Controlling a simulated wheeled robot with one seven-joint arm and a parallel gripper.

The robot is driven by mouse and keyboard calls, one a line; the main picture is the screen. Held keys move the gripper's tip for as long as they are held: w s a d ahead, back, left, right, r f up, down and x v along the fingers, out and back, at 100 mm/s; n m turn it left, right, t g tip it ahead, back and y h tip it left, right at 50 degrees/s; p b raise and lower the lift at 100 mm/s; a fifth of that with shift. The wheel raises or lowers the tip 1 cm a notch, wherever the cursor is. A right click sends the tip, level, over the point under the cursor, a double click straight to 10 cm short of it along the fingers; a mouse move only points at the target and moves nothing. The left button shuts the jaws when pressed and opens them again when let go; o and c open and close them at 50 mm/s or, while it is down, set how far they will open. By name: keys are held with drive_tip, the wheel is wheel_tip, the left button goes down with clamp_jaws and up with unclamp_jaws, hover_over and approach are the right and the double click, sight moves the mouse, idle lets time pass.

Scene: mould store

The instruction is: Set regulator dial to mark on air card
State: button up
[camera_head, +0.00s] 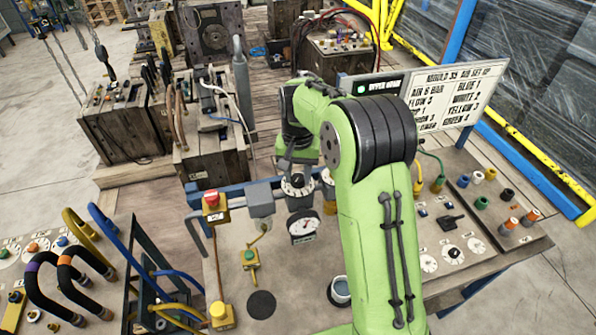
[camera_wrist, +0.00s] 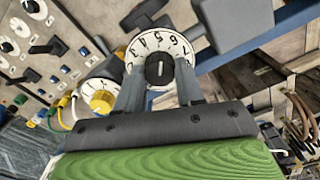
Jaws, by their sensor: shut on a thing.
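The regulator dial (camera_wrist: 145,45) has a white face with black numerals around its rim and a black knob with a pale pointer line at its centre. It also shows in the head view (camera_head: 297,186), partly behind my gripper (camera_head: 296,166). In the wrist view the two fingers of my gripper (camera_wrist: 160,78) are on either side of the knob and shut on it. I cannot tell for certain which numeral the pointer meets. The air card (camera_head: 440,95) is a white board at the back right; a line reads "AIR 6 BAR". My arm hides part of it.
A pressure gauge (camera_head: 303,227) hangs just below the dial. A red-topped yellow stop box (camera_head: 213,206) stands left of it. Bent hoses (camera_head: 75,275) rise at the lower left. Wooden mould blocks (camera_head: 125,120) stand behind. A yellow knob (camera_wrist: 100,101) is beside the dial.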

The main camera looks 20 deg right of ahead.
sight(298, 177)
drive_tip(key=shift+m, duration=2.1)
drive_tip(key=o, duration=1)
drive_tip(key=shift+o, duration=0.2)
wheel_tip(298, 177, up, 16)
drive_tip(key=p, duration=0.2)
drive_tip(key=shift+p, duration=0.4)
drive_tip(key=shift+f, duration=0.1)
